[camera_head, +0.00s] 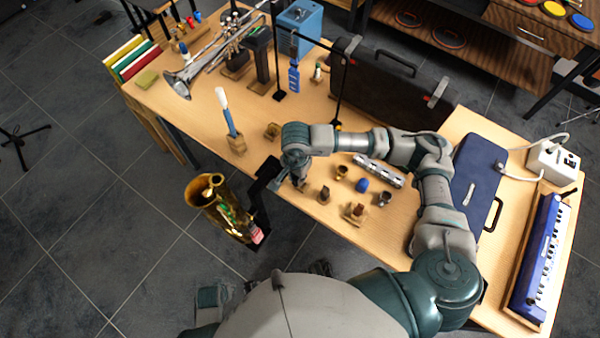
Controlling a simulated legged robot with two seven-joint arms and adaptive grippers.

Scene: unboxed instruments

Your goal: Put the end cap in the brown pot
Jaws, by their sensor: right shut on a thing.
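My right gripper (299,184) is above the front edge of the wooden table, left of the small parts. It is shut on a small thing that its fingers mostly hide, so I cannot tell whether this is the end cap. A small brown pot-like piece (324,195) stands on the table just right of the gripper, apart from it. Another brown piece (356,212) on a light base is further right, near the front edge. I cannot tell for certain which is the brown pot. My left gripper is not in view.
A saxophone (222,205) stands off the front edge.

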